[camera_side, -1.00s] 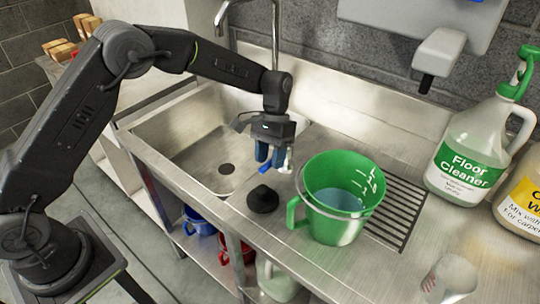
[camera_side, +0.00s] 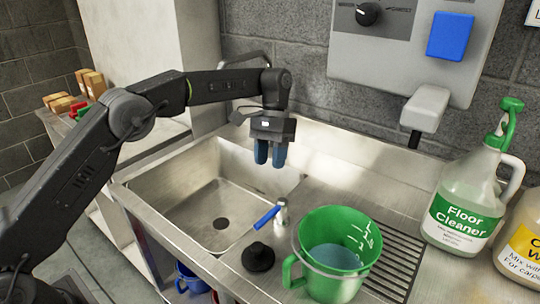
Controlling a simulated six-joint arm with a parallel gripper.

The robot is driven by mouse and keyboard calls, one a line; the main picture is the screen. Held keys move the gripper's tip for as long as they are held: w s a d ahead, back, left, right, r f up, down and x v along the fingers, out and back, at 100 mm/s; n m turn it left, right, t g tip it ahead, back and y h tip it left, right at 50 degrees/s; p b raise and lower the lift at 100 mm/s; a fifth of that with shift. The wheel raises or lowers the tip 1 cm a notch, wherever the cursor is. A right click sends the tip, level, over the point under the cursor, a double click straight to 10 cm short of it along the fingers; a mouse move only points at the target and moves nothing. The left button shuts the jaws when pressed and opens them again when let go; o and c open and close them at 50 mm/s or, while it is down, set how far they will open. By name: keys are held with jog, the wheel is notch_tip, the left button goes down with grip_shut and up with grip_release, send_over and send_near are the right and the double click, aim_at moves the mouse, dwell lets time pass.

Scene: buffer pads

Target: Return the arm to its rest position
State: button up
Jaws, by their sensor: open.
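My gripper (camera_side: 270,154) hangs over the right part of the sink, fingers pointing down. Its two blue fingers are apart with nothing between them. It is above and behind a small metal tap with a blue lever (camera_side: 267,217), apart from it. A black round plug-like piece (camera_side: 258,257) lies on the steel counter in front of the tap. A green measuring jug (camera_side: 310,275) with bluish liquid stands to the right of the tap.
The steel sink basin (camera_side: 190,205) is empty. A floor cleaner bottle (camera_side: 462,215) and a yellow-labelled bottle (camera_side: 522,245) stand at the right. A grey wall dispenser (camera_side: 440,95) with a blue button (camera_side: 451,36) hangs at the back. The air around my gripper is clear.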

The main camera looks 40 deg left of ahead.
jog(key=shift+r, duration=0.2)
jog(key=s+a+r+t+y, duration=0.1)
jog(key=s+a+r+t, duration=0.15)
jog(key=s+r, duration=0.4)
jog(key=s+a+r+t, duration=0.25)
jog(key=s+r, duration=0.25)
jog(key=s, duration=0.3)
jog(key=s+a+f+t, duration=0.1)
jog(key=s+f+t, duration=0.1)
jog(key=s, duration=0.6)
jog(key=s+a+f+t+y, duration=0.1)
jog(key=s+f+t, duration=0.2)
jog(key=s, duration=0.6)
jog(key=shift+a+f+n, duration=0.2)
jog(key=shift+f+n, duration=0.05)
jog(key=shift+n, duration=0.05)
jog(key=shift+w, duration=0.1)
jog(key=o, duration=0.8)
jog(key=shift+c, duration=0.2)
